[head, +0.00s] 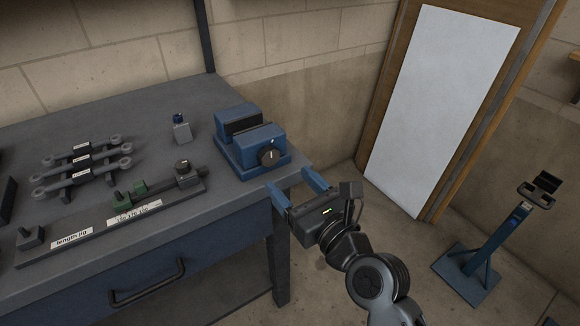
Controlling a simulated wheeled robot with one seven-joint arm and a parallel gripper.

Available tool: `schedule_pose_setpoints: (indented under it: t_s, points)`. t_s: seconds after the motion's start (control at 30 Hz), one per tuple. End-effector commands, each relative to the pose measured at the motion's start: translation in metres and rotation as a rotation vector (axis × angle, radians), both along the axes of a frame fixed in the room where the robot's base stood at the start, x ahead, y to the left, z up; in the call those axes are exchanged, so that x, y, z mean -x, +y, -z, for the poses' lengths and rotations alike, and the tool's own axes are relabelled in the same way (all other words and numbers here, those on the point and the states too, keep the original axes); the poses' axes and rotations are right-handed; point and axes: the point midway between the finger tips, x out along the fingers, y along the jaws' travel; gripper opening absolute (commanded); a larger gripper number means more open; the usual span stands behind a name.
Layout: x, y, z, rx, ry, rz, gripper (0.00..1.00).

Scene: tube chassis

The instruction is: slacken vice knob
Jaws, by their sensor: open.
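The blue vice (249,141) sits at the right end of the grey workbench. Its black round knob (269,158) faces the front right and carries a pale line mark. My gripper (292,184) is open and empty, with two blue fingers pointing up and left toward the vice. The fingers are just off the bench corner, below and right of the knob in the picture. They appear apart from the knob, with clear space between. The vice's jaws are dark-faced; the exact gap between them is hard to make out.
On the workbench (215,90) stand a length jig (80,247) with green blocks, several grey link rods (82,158) and a small bottle (181,129). A drawer handle (147,284) juts from the front. A blue stand (489,245) is on the floor at right, before a white panel (440,100).

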Motion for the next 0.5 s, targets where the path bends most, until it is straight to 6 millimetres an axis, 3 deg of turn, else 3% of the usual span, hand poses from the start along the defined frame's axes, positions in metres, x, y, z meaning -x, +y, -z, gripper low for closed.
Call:
schedule_pose_setpoints:
  t_s: [0.3, 0.5]
  points:
    - [-0.038, 0.026, 0.000, 0.001, -0.003, 0.001, 0.69]
    - [-0.048, 0.032, 0.000, 0.002, -0.002, 0.001, 0.69]
